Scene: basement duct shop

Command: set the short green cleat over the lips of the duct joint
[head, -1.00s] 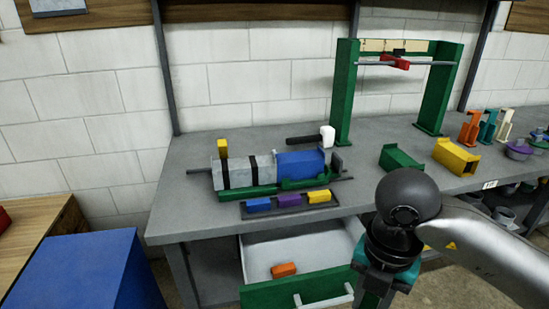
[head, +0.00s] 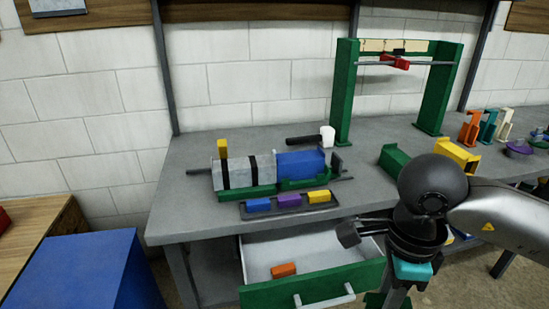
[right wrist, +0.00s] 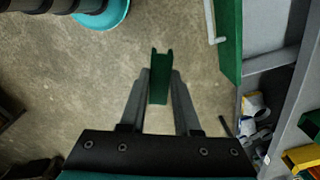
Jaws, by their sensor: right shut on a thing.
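The short green cleat (right wrist: 160,78) is a small green channel piece. It sits between the two fingers of my right gripper (right wrist: 160,85), which is shut on it, above the bare floor in the right wrist view. In the head view my right wrist hides most of the gripper, in front of the bench and right of the open drawer. The duct joint lies on the bench: a grey duct (head: 237,172) with dark bands meets a blue duct (head: 300,163), both resting on a green cradle (head: 248,192). The lips are too small to make out. My left gripper is not in view.
A tray (head: 246,215) with blue, purple and yellow pieces stands before the duct. An open drawer (head: 340,283) holding an orange piece (head: 284,270) juts out below. A black-handled mallet (head: 327,136) lies behind the duct; a green frame (head: 345,95) stands at the back.

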